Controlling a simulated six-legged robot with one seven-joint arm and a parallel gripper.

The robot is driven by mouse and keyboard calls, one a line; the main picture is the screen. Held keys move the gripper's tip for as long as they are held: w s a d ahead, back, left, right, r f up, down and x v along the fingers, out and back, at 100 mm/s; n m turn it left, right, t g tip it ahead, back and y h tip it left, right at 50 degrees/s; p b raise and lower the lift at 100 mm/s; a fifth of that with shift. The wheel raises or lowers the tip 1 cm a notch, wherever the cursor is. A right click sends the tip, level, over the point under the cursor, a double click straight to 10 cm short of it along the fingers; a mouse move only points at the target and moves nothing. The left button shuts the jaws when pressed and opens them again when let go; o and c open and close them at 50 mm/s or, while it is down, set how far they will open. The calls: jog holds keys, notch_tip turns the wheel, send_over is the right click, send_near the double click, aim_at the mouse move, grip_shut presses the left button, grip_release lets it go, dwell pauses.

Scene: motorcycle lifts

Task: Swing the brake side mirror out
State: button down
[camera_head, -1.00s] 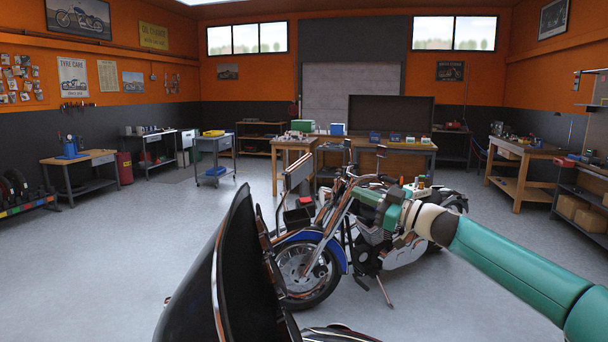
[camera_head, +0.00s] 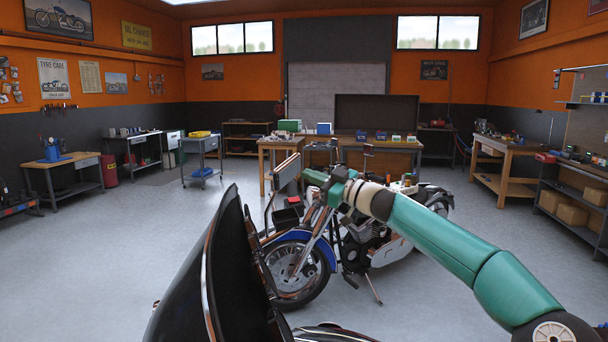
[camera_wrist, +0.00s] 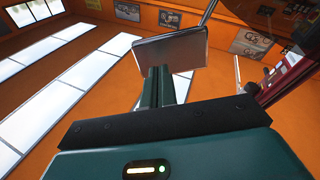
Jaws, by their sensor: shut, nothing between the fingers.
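A rectangular mirror (camera_head: 285,172) stands on a thin stalk above the dark fairing (camera_head: 232,270) in the head view. In the wrist view the mirror (camera_wrist: 170,48) is straight ahead of the fingers, with its stalk running to the upper right. My gripper (camera_head: 308,177) is just right of the mirror in the head view. In the wrist view my gripper's (camera_wrist: 160,86) two green fingers are shut together with nothing between them. Their tips overlap the mirror's near edge; I cannot tell whether they touch it. No label shows which side is the brake side.
A blue motorcycle (camera_head: 300,262) stands behind the fairing, with its own small mirror (camera_head: 368,150). My arm crosses in front of it. Workbenches (camera_head: 395,155) stand at the back, and a grey trolley (camera_head: 202,160) stands back left. The floor at left is clear.

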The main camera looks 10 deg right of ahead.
aim_at(296, 168)
jog(key=shift+x, duration=1.35)
jog(key=shift+f, duration=0.15)
jog(key=shift+w, duration=0.2)
jog(key=shift+w+a+r, duration=0.2)
jog(key=shift+w+a, duration=0.1)
jog(key=shift+w, duration=0.15)
jog(key=shift+w+a+r, duration=0.15)
jog(key=shift+w+a, duration=0.15)
jog(key=shift+w, duration=0.15)
jog(key=a+x, duration=0.1)
jog(key=x, duration=0.7)
jog(key=shift+s+a+f, duration=0.15)
jog(key=shift+a+f, duration=0.05)
jog(key=shift+a, duration=0.05)
